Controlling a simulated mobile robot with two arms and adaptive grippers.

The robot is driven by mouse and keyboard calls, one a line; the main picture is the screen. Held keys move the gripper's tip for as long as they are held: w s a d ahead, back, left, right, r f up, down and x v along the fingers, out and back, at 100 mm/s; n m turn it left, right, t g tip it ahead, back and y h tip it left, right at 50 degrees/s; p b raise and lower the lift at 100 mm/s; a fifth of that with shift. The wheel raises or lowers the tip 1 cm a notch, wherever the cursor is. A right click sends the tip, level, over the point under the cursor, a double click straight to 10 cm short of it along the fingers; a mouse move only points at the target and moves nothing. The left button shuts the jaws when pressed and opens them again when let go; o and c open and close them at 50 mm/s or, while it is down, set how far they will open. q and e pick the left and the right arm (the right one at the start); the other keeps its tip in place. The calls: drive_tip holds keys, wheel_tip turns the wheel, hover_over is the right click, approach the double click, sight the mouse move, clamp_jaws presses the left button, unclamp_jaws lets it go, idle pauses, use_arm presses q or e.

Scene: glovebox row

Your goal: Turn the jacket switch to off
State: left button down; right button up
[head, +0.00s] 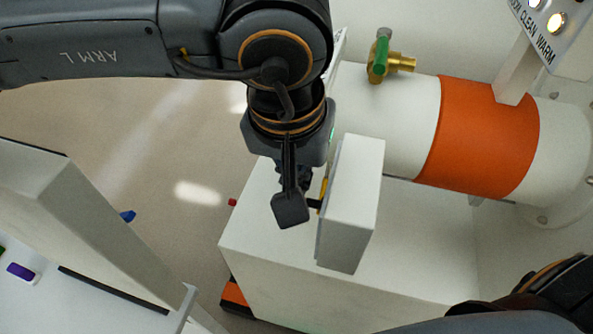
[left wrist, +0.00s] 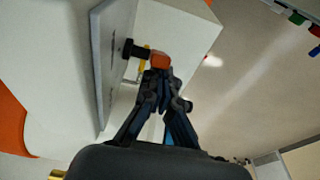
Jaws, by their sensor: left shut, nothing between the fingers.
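The switch box (head: 350,205) is a white upright box on a white cabinet. In the left wrist view its grey panel (left wrist: 112,65) faces my gripper and bears a short black stem (left wrist: 133,48). An orange-red knob (left wrist: 160,60) and a yellow strip (left wrist: 144,66) show by the stem. My left gripper (left wrist: 158,82) is shut and empty, its tips right at the orange-red knob; I cannot tell if they touch. In the head view this gripper (head: 300,178) is left of the box, partly hidden by its own wrist parts. The switch markings are unreadable. My right gripper is out of view.
Behind the box lies a white cylinder with an orange band (head: 480,135), a brass valve with green handle (head: 380,58) and a lit sign (head: 545,25) reading "CLEAN WARM". The white cabinet (head: 270,260) stands below. A white bench (head: 60,220) is at left; open floor lies between.

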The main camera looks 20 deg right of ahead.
use_arm(q)
drive_tip(key=shift+s+f, duration=0.1)
drive_tip(key=shift+f+g+y, duration=0.1)
drive_tip(key=shift+g+y, duration=0.2)
drive_tip(key=shift+g, duration=0.2)
drive_tip(key=shift+w+f+g+b, duration=0.2)
drive_tip(key=shift+f+g+b, duration=0.1)
drive_tip(key=shift+b, duration=0.8)
drive_tip(key=shift+r, duration=0.2)
drive_tip(key=shift+r+p, duration=0.45)
drive_tip(key=shift+r, duration=0.35)
wheel_tip(320, 180, up, 12)
drive_tip(key=shift+f, duration=0.15)
